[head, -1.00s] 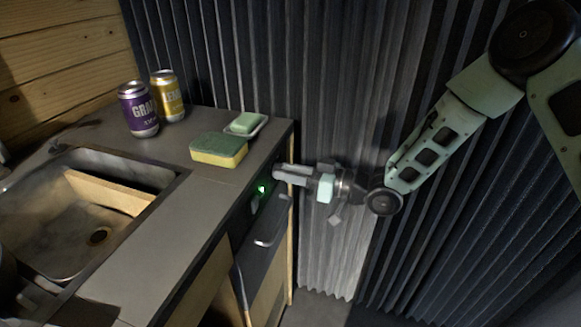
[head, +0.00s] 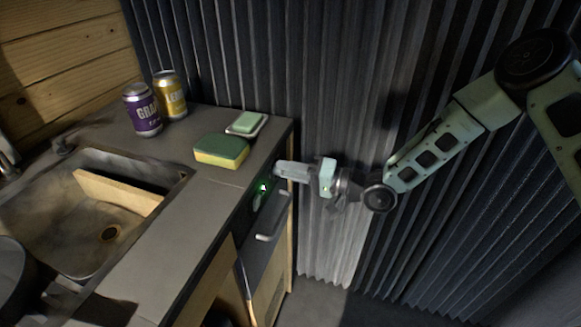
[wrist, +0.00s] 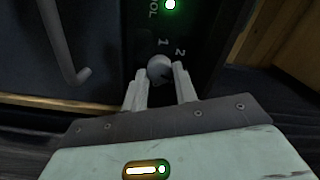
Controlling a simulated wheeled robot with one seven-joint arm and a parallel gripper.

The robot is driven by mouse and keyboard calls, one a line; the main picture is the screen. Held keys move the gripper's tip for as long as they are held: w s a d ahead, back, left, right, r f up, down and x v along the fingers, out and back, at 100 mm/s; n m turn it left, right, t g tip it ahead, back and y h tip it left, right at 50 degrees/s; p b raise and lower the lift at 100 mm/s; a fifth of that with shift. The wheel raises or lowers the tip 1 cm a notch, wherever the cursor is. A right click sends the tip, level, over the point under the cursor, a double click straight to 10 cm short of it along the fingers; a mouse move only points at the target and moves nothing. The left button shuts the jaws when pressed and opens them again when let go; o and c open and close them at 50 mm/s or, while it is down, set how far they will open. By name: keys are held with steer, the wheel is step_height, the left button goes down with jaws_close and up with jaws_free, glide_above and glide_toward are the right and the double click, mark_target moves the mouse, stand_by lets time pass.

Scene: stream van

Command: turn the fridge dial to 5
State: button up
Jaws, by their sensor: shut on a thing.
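The fridge dial (wrist: 160,68) is a small round grey knob on the dark fridge panel, between my gripper's fingertips (wrist: 160,80) in the wrist view. The fingers are shut on its two sides. The numerals 1 and 2 show beyond the knob; other marks are hidden, and I cannot tell which number it points to. In the head view my gripper (head: 278,168) reaches from the right to the fridge front (head: 278,205), just under the counter edge, and its fingers hide the dial.
A green light (head: 263,187) glows on the panel. The fridge handle (head: 272,226) is below; it also shows in the wrist view (wrist: 65,45). On the counter (head: 190,205) are a sponge (head: 221,150), a soap dish (head: 246,124) and two cans (head: 142,110). A corrugated wall (head: 330,110) stands behind.

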steer(key=m, duration=0.3)
steer(key=shift+f+m+p, duration=0.1)
steer(key=shift+m+p, duration=0.2)
steer(key=shift+m, duration=0.1)
steer(key=m, duration=0.3)
steer(key=shift+m, duration=0.3)
steer(key=m, duration=0.3)
steer(key=shift+f+m, duration=0.1)
steer(key=shift+m, duration=2)
steer(key=o, duration=1)
steer(key=shift+c, duration=0.2)
steer(key=shift+d, duration=0.1)
